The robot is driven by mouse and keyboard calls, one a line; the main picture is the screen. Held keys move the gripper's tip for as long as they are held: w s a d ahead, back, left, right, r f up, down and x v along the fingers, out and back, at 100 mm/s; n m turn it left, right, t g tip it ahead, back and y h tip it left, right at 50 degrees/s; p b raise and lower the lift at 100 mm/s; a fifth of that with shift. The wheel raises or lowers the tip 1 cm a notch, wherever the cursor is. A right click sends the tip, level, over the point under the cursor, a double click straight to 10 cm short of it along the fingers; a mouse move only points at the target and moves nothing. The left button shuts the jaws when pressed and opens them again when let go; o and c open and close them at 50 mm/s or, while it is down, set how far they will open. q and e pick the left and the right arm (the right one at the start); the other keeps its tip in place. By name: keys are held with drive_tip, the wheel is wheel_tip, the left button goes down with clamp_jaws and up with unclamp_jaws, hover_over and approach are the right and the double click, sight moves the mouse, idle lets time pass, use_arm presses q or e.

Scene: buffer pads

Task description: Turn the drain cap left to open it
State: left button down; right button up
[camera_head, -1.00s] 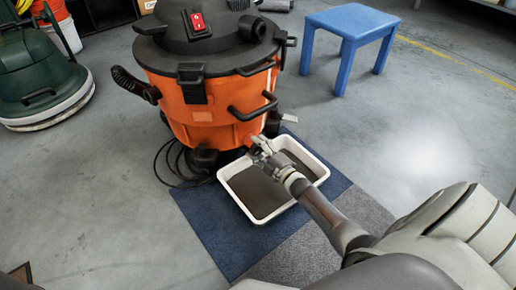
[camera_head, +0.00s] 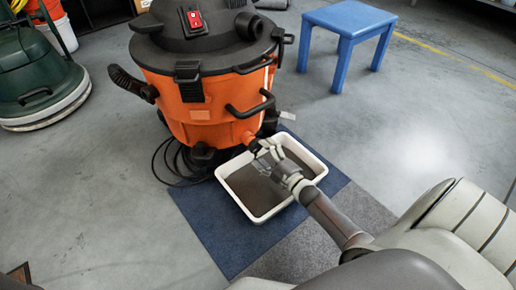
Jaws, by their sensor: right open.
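The orange shop vacuum (camera_head: 200,118) with a black lid stands upright on the floor. Its short orange drain spout (camera_head: 247,138) points toward the lower right, and a small dark drain cap (camera_head: 253,146) seems to sit at its end. My right gripper (camera_head: 266,153) is open with its fingertips close to the cap, above the tray. The fingers partly cover the cap, and I cannot tell whether they touch it or how it is turned. My left gripper is out of view.
A white tray (camera_head: 233,196) with a dark inside lies below the spout on a blue mat (camera_head: 208,232). A black cable (camera_head: 166,165) curls left of it. A blue stool (camera_head: 348,20) stands at the back right, and a green machine (camera_head: 36,72) at the far left. Floor at left is clear.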

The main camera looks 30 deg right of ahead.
drive_tip(key=shift+s+d, duration=0.1)
drive_tip(key=shift+s, duration=1.4)
